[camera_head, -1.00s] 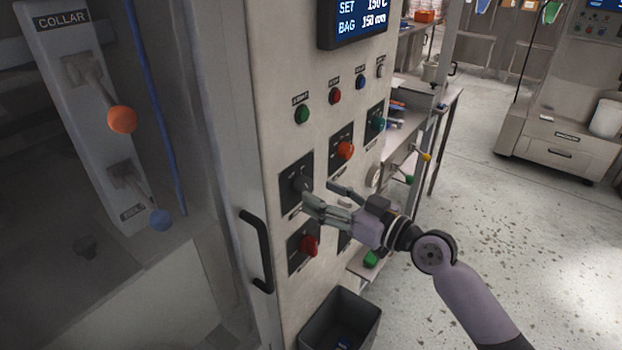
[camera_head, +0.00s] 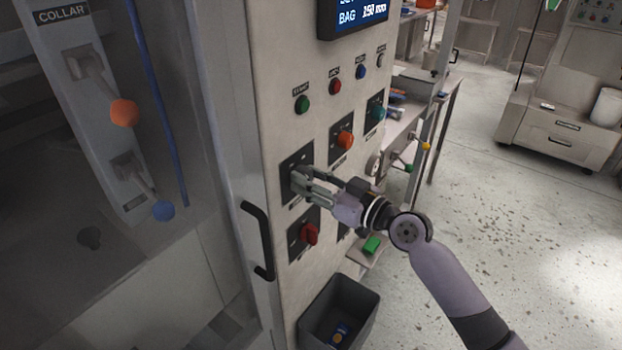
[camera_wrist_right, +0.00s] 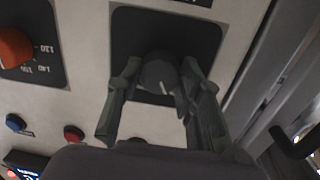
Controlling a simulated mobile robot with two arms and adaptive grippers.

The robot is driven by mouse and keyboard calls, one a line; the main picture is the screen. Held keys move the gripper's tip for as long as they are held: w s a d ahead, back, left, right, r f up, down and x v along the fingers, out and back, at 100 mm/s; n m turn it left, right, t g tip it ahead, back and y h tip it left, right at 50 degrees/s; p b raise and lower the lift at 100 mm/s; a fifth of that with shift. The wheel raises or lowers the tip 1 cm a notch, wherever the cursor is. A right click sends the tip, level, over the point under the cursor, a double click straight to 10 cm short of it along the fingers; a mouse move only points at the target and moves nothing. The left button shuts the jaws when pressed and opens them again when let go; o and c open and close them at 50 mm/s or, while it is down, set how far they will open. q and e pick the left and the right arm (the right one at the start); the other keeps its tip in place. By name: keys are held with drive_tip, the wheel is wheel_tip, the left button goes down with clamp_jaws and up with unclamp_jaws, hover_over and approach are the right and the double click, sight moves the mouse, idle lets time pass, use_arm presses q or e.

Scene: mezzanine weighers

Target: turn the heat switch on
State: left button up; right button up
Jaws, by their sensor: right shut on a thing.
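The control panel (camera_head: 270,75) carries several knobs on black plates. My right gripper (camera_head: 298,180) is at the black plate left of centre, above the red knob (camera_head: 309,234). In the right wrist view my right gripper (camera_wrist_right: 158,92) has its fingers on both sides of a dark rotary knob (camera_wrist_right: 158,72) with a pale pointer line, shut on it. The label of this knob is not readable, so I cannot tell from the picture that it is the heat switch. In the head view the gripper mostly hides the knob. My left gripper is not in view.
An orange knob (camera_head: 345,139) and a teal knob (camera_head: 376,111) sit to the right. Small push buttons, including a green one (camera_head: 302,104), are above. A black door handle (camera_head: 257,240) is at left, and a grey bin (camera_head: 340,305) below.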

drive_tip(key=c, duration=0.5)
drive_tip(key=shift+c, duration=0.2)
drive_tip(key=shift+m, duration=0.3)
drive_tip(key=m+p, duration=0.2)
drive_tip(key=m, duration=0.9)
drive_tip(key=shift+r+g+p, duration=0.1)
drive_tip(key=shift+g+p, duration=0.2)
drive_tip(key=o, duration=1.2)
drive_tip(key=shift+c, duration=0.2)
